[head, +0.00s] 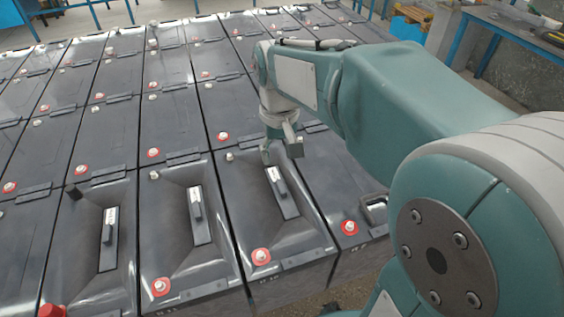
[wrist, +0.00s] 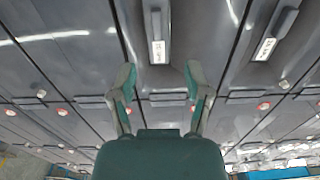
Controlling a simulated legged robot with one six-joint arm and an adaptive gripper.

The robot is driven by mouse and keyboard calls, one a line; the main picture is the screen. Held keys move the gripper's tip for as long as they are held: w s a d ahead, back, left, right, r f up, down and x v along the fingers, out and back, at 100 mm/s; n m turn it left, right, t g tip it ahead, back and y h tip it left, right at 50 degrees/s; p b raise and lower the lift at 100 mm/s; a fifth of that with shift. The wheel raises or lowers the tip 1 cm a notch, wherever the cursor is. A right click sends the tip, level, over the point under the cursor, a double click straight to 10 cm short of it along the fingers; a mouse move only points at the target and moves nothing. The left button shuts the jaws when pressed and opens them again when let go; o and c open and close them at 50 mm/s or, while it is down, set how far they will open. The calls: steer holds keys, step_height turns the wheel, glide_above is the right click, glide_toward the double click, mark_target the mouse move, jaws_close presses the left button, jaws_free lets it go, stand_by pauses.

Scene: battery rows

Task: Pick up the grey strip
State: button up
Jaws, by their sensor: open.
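Several similar dark grey strips with white labels lie on the front batteries in the head view. One grey strip (head: 284,196) is just in front of my gripper (head: 280,150); others are a middle strip (head: 196,210) and a left strip (head: 108,246). In the wrist view, a labelled strip (wrist: 157,28) lies beyond the gap between the fingertips, near the picture's centre line. A second strip (wrist: 276,32) is to the right. My gripper (wrist: 160,78) is open with nothing between its fingers. I cannot tell which strip is meant, nor the exact height above the battery.
Rows of dark batteries with red-ringed terminals (head: 261,256) fill the floor area. A blue-legged workbench (head: 488,45) stands at the back right.

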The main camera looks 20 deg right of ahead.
glide_above(282, 186)
steer(key=a, duration=0.1)
steer(key=f, duration=0.5)
steer(key=shift+w+f, duration=0.2)
steer(key=shift+f, duration=0.05)
steer(key=f, duration=0.2)
steer(key=d+f, duration=0.1)
steer(key=f, duration=0.2)
steer(key=shift+s+d, duration=0.1)
steer(key=shift+d, duration=0.05)
steer(key=shift+f, duration=0.2)
steer(key=shift+a, duration=0.45)
steer(key=c, duration=0.8)
steer(key=shift+d, duration=0.25)
jaws_close()
